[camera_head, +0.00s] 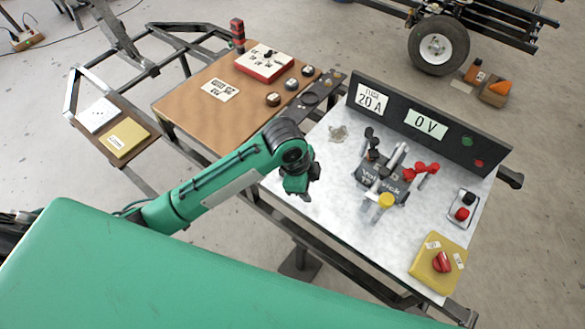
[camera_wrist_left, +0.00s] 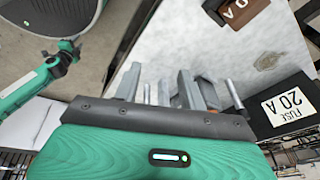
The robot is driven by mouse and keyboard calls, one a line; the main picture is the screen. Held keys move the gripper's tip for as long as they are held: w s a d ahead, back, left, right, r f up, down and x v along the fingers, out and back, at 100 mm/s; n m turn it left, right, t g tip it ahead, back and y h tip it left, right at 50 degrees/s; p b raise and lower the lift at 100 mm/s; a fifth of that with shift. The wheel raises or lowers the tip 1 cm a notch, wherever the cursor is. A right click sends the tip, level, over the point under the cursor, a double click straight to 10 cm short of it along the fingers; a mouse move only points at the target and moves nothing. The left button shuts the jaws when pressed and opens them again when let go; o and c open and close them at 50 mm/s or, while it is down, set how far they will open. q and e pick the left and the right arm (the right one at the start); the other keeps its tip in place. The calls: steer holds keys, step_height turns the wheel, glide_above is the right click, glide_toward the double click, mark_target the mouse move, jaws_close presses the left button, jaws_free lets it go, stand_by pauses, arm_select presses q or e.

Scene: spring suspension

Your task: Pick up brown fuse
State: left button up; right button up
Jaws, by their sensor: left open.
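Several small round pieces stand on the brown board in the head view. The nearest, a brown one (camera_head: 273,99), looks like the brown fuse; its label is too small to read. My left gripper (camera_head: 299,190) is open and empty, to the right of and below these pieces in the picture, over the left edge of the white bench. Its grey fingers also show in the left wrist view (camera_wrist_left: 165,78). No round piece shows between them there. A brown and dark block marked "VO" (camera_wrist_left: 240,14) is cut off at that view's top. My right gripper is not in the head view.
A dark clamp device (camera_head: 382,182) with a yellow knob stands on the white bench. Behind it is a black panel (camera_head: 445,136) reading "FUSE 20 A" and "0 V". A red-and-white box (camera_head: 264,64) sits behind the round pieces. A yellow switch box (camera_head: 438,262) is at front right.

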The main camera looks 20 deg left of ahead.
arm_select(q)
steer(key=w+a+r+m+g+y, duration=0.1)
steer(key=w+a+r+m+y, duration=0.2)
steer(key=w+a+r+m, duration=0.5)
steer(key=f+n, duration=0.1)
steer(key=f, duration=0.4)
steer(key=w+f+n, duration=0.1)
steer(key=f, duration=0.4)
steer(key=w+d+f+n, duration=0.1)
steer(key=f, duration=0.4)
steer(key=shift+f+p, duration=0.1)
steer(key=shift+p, duration=0.25)
steer(key=shift+c, duration=0.4)
steer(key=shift+w, duration=0.1)
jaws_close()
